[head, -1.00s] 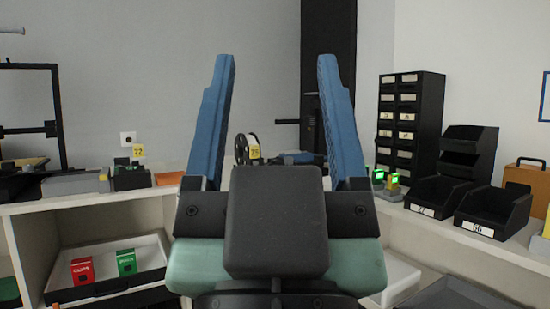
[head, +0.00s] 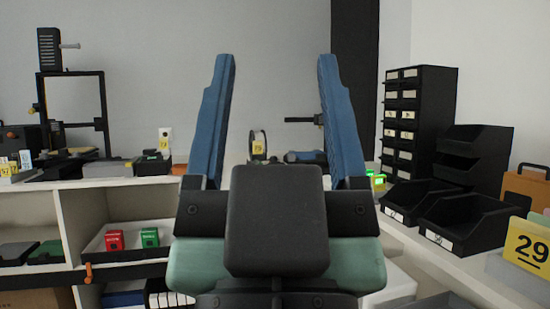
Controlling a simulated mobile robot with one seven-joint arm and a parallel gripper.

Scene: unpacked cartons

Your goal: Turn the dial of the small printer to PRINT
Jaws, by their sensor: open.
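My gripper (head: 274,62) stands upright in the middle of the head view. Its two blue fingers are wide apart, with only the wall and far bench between them, and it touches nothing. I cannot pick out the small printer or its dial for certain. A small dark device (head: 152,164) with a yellow tag sits on the far bench, left of my gripper, too small to identify. My gripper hides part of the bench behind it.
A black drawer cabinet (head: 420,115) and open black bins (head: 470,222) stand on the right bench, with a yellow 29 sign (head: 527,250) nearer. A black frame (head: 102,105) is at left. Red (head: 115,240) and green (head: 150,237) boxes sit in a tray below. A spool (head: 257,143) is behind my gripper.

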